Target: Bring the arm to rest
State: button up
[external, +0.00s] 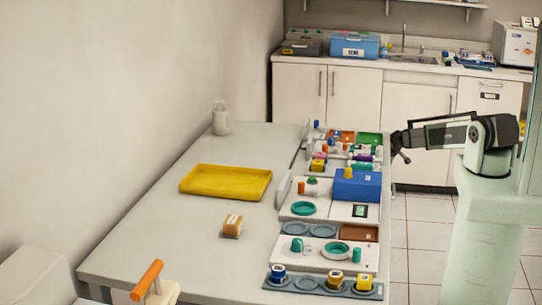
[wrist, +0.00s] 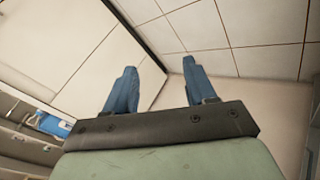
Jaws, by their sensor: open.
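My arm (external: 455,133) stands at the right side of the room, stretched left with its forearm about level. My gripper (external: 399,148) is beside the right edge of the long table (external: 150,225), near its far end. In the wrist view my gripper (wrist: 158,65) has its two blue fingers spread apart, with nothing between them. No object touches the fingers there.
Along the table's right side are trays of small coloured parts and a blue box (external: 357,186). A yellow tray (external: 226,182), a tan block (external: 232,226) and a white jug (external: 220,118) stand further left. White cabinets (external: 355,98) line the back.

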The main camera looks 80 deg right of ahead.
jog(key=s+a+f+y, duration=0.1)
jog(key=a+f+y, duration=0.1)
jog(key=a+f, duration=0.9)
jog(key=s+a+f+m+g+y, duration=0.2)
jog(key=s+a+f+y, duration=0.15)
jog(key=a, duration=0.75)
jog(key=s+a+f+m+g+y, duration=0.15)
jog(key=a+f, duration=0.35)
jog(key=a, duration=0.5)
jog(key=s+a+n+g, duration=0.1)
jog(key=s+a+n, duration=0.1)
jog(key=a, duration=0.9)
jog(key=s+a+r+n+g, duration=0.1)
jog(key=s+a+n+g, duration=0.1)
jog(key=a, duration=0.9)
jog(key=s+a+r+n+g+y, duration=0.1)
jog(key=a+n, duration=0.3)
jog(key=a, duration=0.8)
jog(key=shift+s+r, duration=0.25)
jog(key=shift+s, duration=0.2)
jog(key=shift+g, duration=0.25)
jog(key=shift+c, duration=0.3)
